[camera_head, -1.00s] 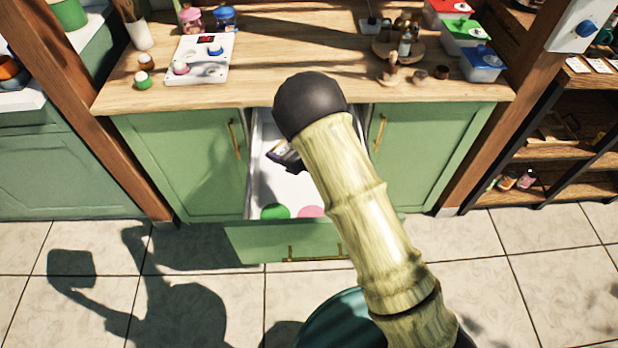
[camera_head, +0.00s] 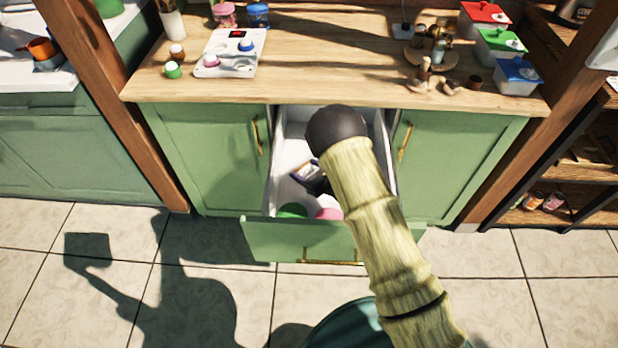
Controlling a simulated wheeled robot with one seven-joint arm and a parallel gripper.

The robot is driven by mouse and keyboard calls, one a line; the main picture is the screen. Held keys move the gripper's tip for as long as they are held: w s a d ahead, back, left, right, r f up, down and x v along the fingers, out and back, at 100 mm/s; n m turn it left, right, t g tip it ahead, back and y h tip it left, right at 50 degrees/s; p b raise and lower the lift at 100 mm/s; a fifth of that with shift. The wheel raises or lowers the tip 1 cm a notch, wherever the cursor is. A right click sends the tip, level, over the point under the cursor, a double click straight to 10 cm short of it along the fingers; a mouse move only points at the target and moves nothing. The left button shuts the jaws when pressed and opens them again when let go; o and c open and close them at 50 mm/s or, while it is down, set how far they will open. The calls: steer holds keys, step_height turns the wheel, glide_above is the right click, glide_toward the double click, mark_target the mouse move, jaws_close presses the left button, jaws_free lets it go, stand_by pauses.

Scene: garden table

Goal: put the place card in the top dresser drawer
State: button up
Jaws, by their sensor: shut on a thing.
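The top dresser drawer (camera_head: 283,181) is pulled open at the middle of the green dresser (camera_head: 210,165). Its floor is white, and a green round thing and a pink round thing lie near its front. My gripper (camera_head: 316,182) is over the open drawer, mostly hidden behind my bamboo-like arm. It is shut on a small dark-edged card, the place card (camera_head: 305,171), which shows just left of the arm. I cannot tell whether the card touches the drawer floor.
The wooden dresser top holds a white panel with knobs (camera_head: 230,52), a round wooden tray of bottles (camera_head: 432,58) and lidded boxes (camera_head: 518,76). Wooden posts stand at both sides. The tiled floor in front is clear.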

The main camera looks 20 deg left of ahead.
steer(key=shift+f, duration=1.9)
steer(key=o, duration=0.9)
steer(key=shift+f, duration=0.1)
steer(key=shift+o, duration=0.2)
steer(key=shift+s+d+r, duration=0.1)
steer(key=shift+r, duration=0.1)
steer(key=v, duration=0.7)
steer(key=shift+d, duration=0.1)
